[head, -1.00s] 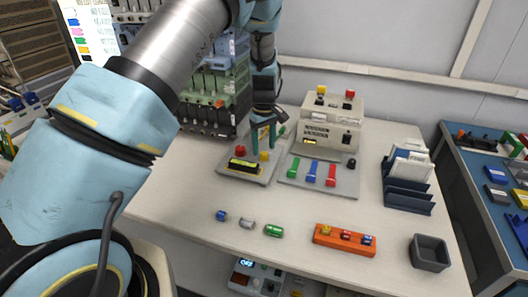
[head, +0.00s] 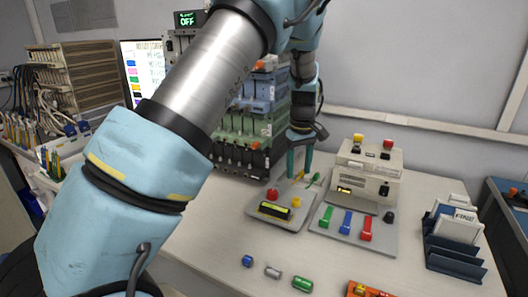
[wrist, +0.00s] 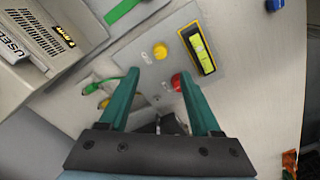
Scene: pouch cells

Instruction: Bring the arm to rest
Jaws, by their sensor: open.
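My arm reaches across the left of the head view and bends down at its far end. My gripper (head: 300,161) hangs above the back of a grey panel (head: 254,210) with a red button, a yellow button and a small yellow-lit display. In the wrist view my gripper (wrist: 161,88) has its two teal fingers spread apart, with nothing between them but the panel (wrist: 222,82) beyond. A red button (wrist: 176,82) shows beside the right finger, and green and yellow plugs (wrist: 106,90) beside the left one. I cannot tell the exact height of the fingertips.
Right of the panel stand a beige box (head: 368,172) with yellow and red buttons and a board (head: 325,240) with green, blue and red levers. Small cylinders (head: 273,271) lie near the front edge. A dark rack (head: 455,262) holds cards. A rack of modules (head: 245,130) stands behind the arm.

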